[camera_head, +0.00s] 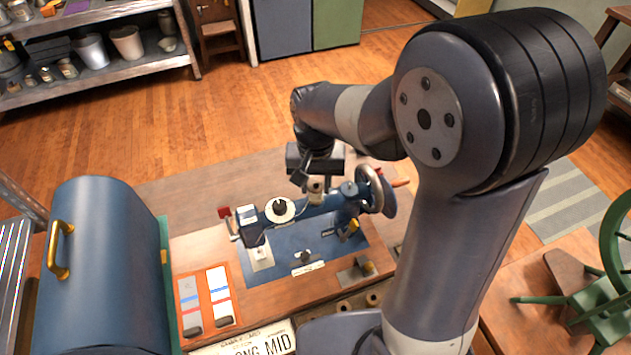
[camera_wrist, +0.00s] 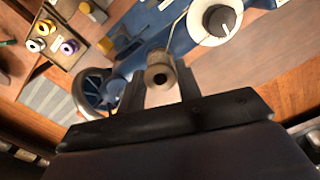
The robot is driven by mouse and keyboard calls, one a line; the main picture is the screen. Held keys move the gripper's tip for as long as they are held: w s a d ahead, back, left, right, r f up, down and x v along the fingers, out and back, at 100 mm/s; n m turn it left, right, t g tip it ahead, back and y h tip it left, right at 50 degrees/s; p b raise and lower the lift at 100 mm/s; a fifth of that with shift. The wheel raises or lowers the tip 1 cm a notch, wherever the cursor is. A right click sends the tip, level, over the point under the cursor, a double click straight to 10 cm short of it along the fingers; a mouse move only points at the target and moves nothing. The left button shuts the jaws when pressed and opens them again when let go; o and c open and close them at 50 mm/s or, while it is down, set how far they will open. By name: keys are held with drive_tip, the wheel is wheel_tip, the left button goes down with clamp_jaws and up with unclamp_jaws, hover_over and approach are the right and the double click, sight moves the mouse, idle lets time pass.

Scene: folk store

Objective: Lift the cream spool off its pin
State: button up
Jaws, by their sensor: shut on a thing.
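The cream spool (camera_head: 316,187) is at the top of the blue sewing machine (camera_head: 320,207), and it also shows end-on, with its dark centre hole, in the wrist view (camera_wrist: 159,72). My gripper (camera_head: 315,176) comes from above, and its two fingers are closed on the spool's sides, as the wrist view (camera_wrist: 160,80) shows. A thin thread runs up from the spool in the wrist view. The pin is hidden, so I cannot tell whether the spool still sits on it.
A white dial with a dark centre (camera_head: 280,210) is left of the spool, and the handwheel (camera_head: 373,188) is to its right. A blue domed cover (camera_head: 105,260) stands left. An orange-framed panel (camera_head: 206,300) lies in front. Open air surrounds the machine top.

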drive_tip(key=shift+r+p, duration=2.65)
drive_tip(key=shift+r, duration=0.65)
drive_tip(key=shift+f, duration=0.1)
